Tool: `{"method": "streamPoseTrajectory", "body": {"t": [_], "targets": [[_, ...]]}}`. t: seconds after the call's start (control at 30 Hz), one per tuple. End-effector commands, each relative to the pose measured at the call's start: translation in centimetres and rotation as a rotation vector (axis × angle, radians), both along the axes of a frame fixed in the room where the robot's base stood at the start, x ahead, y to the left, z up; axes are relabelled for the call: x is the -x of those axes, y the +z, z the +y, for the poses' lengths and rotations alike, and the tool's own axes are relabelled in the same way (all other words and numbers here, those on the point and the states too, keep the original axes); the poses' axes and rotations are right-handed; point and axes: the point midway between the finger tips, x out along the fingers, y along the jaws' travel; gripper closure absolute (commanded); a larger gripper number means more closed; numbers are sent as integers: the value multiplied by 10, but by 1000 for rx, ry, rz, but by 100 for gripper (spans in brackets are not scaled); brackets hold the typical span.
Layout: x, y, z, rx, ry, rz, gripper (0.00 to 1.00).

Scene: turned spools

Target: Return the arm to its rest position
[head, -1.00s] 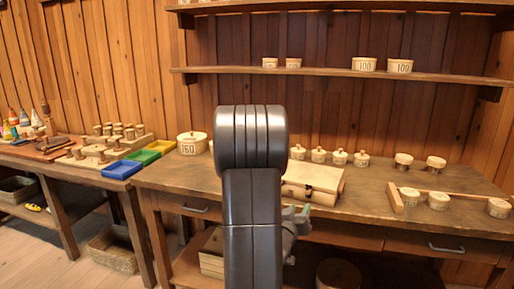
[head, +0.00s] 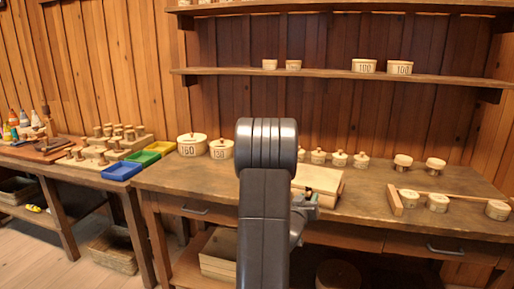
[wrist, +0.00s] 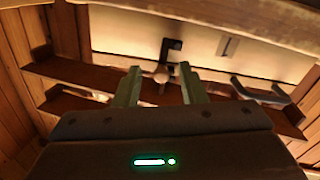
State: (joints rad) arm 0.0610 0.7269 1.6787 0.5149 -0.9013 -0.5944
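My arm rises in the middle of the head view, in front of the workbench (head: 365,209). My gripper (wrist: 160,72) shows in the wrist view with its two greenish fingers apart and no object held between them. In the head view the gripper (head: 308,199) is partly hidden behind my arm, at the bench's front edge near a pale wooden box (head: 322,178). The arm hides part of the bench top and part of that box.
Round lidded boxes, marked 160 (head: 192,145) and 130 (head: 221,148), stand left of my arm. Several small lidded pots and round boxes stand to the right, by a wooden rail (head: 394,200). A left bench holds coloured trays (head: 122,171) and spools. Shelves (head: 340,75) hang above.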

Motion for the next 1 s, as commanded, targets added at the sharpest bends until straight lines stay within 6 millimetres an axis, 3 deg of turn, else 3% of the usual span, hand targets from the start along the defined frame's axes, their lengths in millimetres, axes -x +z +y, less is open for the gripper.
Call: {"method": "streamPoseTrajectory", "body": {"t": [0.5,1.0], "targets": [[4,-5,-7,-296,-1,-146,63],[5,-7,-8,-334,-1,-166,63]]}}
